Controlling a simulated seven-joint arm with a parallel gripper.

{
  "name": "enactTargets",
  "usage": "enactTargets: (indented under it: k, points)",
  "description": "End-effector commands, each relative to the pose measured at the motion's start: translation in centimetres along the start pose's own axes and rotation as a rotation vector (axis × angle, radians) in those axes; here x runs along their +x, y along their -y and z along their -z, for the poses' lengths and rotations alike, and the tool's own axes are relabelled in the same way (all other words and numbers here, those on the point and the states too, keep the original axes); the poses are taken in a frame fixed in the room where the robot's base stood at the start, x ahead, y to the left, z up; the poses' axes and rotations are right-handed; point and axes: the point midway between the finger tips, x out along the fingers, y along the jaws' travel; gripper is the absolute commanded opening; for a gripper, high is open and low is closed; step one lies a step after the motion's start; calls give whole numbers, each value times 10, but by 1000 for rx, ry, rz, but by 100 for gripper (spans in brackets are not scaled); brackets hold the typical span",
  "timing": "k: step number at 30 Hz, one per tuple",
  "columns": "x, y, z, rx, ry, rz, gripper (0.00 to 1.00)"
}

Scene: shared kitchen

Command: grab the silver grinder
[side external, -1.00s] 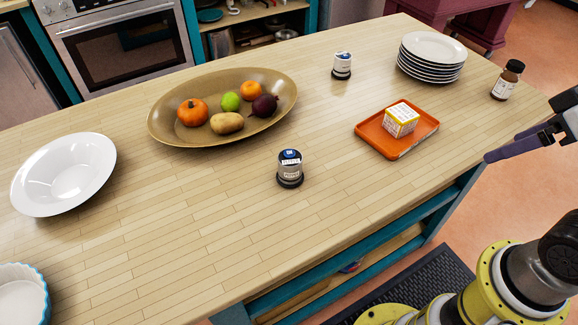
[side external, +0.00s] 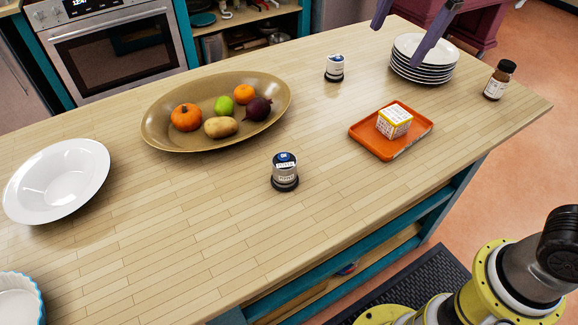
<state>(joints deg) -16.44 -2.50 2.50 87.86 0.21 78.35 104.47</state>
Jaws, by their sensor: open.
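A small silver grinder (side external: 285,177) with a dark base and a blue-and-white label stands upright near the middle of the counter. A similar small jar (side external: 334,70), whiter, with a dark base, stands farther back; I cannot tell for sure which one the task means. My gripper (side external: 398,45) shows at the top edge as two purple fingers spread apart, open and empty. In the picture it is right of the farther jar and partly in front of the plates. It is well up and right of the nearer grinder. Its upper part is out of frame.
An orange tray (side external: 415,141) with a small box stands right of the grinder. White plates (side external: 432,68) are stacked behind it, a brown bottle (side external: 497,84) at right. A brown fruit platter (side external: 160,126) and white bowl (side external: 60,178) lie left. The counter around the grinder is clear.

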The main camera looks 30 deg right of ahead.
Motion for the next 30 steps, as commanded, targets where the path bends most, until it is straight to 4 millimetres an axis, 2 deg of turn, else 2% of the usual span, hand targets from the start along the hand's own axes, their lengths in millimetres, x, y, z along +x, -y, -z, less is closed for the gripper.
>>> enactTargets:
  k: [1, 3, 6, 9, 12, 15, 18, 20, 30]
  points:
    - [12, 15, -18, 26, -1, -32, 97]
    - [29, 32, -42, 59, -5, -68, 97]
    - [57, 49, -77, 68, -16, -118, 97]
    - [87, 57, -109, 23, -26, -161, 97]
    - [114, 56, -133, -22, -37, -196, 97]
    - [134, 49, -146, -52, -52, -233, 97]
    - [144, 43, -153, -71, -57, -247, 97]
    - [149, 41, -154, -74, -57, -247, 97]
    - [207, 26, -149, -72, -57, -247, 97]
